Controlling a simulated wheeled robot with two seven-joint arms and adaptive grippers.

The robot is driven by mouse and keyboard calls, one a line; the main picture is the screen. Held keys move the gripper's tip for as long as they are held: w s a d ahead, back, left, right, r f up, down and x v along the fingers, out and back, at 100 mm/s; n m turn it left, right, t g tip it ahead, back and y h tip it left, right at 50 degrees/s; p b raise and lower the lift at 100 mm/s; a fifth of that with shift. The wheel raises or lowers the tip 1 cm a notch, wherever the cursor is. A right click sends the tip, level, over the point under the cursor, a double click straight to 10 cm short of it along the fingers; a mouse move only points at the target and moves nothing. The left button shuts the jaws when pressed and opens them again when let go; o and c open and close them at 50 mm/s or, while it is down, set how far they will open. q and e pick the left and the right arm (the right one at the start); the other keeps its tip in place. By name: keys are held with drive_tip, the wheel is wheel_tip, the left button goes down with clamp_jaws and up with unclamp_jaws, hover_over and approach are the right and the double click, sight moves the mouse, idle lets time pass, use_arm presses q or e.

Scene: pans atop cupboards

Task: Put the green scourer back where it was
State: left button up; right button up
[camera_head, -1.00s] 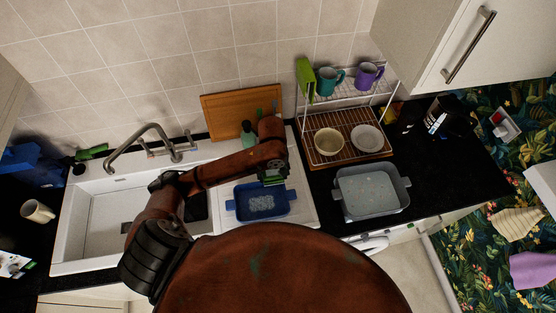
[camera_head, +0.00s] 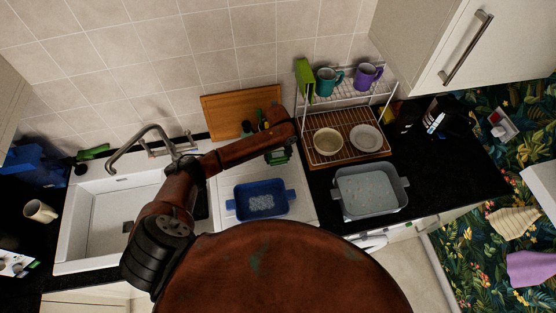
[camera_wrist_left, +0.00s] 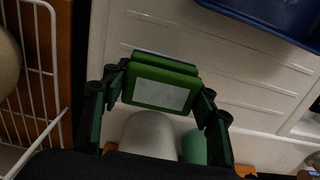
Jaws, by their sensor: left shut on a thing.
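The green scourer (camera_wrist_left: 161,88) is held between the two fingers of my left gripper (camera_wrist_left: 160,92), with a pale patch on the face I see. In the head view my left gripper (camera_head: 278,157) hangs over the back of the white draining area, left of the wire rack, and largely covers the scourer. The gripper is shut on it. In the left wrist view a white rounded thing (camera_wrist_left: 150,134) and a green one (camera_wrist_left: 193,147) show just beyond the scourer; whether they touch it I cannot tell. My right gripper is not in view.
A blue pan (camera_head: 262,212) stands on the drainer, a grey pan (camera_head: 370,205) on the dark counter. The wire rack (camera_head: 350,95) holds mugs and bowls. A wooden board (camera_head: 225,115) leans on the wall. The sink (camera_head: 100,225) and tap (camera_head: 140,145) are left.

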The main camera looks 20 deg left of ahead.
sight(278, 153)
use_arm(q)
drive_tip(key=shift+w+f, duration=0.3)
drive_tip(key=shift+a+f, duration=0.1)
drive_tip(key=shift+f, duration=1.45)
drive_tip(key=shift+f, duration=0.15)
drive_tip(key=o, duration=1.8)
drive_tip(key=shift+f, duration=0.1)
wheel_tip(278, 153, up, 13)
drive_tip(key=shift+f+b, duration=0.2)
drive_tip(key=shift+b, duration=0.1)
